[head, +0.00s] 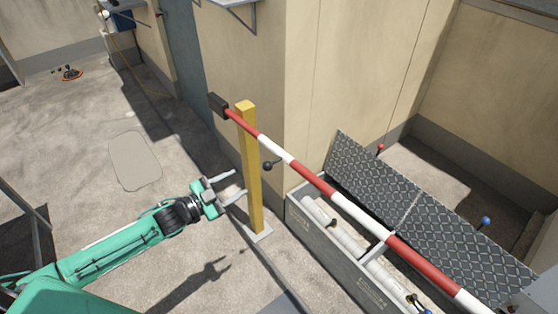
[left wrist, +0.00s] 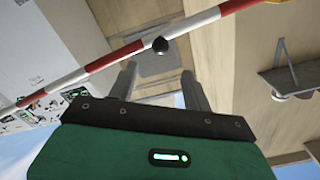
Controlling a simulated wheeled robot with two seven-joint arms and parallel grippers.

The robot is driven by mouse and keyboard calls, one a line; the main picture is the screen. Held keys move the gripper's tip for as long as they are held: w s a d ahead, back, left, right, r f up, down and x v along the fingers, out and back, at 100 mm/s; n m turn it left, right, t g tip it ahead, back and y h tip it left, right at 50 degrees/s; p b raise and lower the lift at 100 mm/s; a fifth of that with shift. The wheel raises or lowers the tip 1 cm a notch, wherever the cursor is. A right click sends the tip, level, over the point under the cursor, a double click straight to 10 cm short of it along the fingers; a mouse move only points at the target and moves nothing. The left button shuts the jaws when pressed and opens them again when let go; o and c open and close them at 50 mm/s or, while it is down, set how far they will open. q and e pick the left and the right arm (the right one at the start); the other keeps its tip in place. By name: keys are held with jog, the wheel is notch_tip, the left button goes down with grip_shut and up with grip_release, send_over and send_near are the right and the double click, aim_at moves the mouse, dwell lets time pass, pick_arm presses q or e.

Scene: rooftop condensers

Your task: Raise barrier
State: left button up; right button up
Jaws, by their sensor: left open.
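The barrier is a long red and white bar (head: 313,182) on a yellow post (head: 251,170), with a dark block (head: 218,105) at its far end. The bar lies lowered, running to the lower right past the frame edge. A black ball knob (head: 267,165) sticks out from the bar near the post. My left gripper (head: 237,187) is open and empty, beside the post and short of the knob. In the left wrist view, the bar (left wrist: 115,57) and the knob (left wrist: 160,45) show beyond the open fingers (left wrist: 160,86). My right gripper is out of view.
A trench box (head: 331,245) holding pale pipes lies under the bar, with a chequered metal plate (head: 400,205) leaning behind it. Red (head: 380,148) and blue (head: 486,220) knobs stand by the plate. A beige wall (head: 265,75) rises behind. The concrete floor at left is mostly clear.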

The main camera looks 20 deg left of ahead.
aim_at(266, 167)
pick_arm(q)
jog(key=p+x, duration=0.2)
jog(key=x, duration=1.1)
jog(key=shift+w+d+p, duration=0.2)
jog(key=shift+w+p, duration=0.05)
jog(key=shift+p, duration=0.1)
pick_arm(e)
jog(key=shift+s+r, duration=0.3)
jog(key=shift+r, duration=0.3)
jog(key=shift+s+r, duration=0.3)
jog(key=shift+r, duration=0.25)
pick_arm(q)
jog(key=shift+c, duration=0.2)
grip_shut()
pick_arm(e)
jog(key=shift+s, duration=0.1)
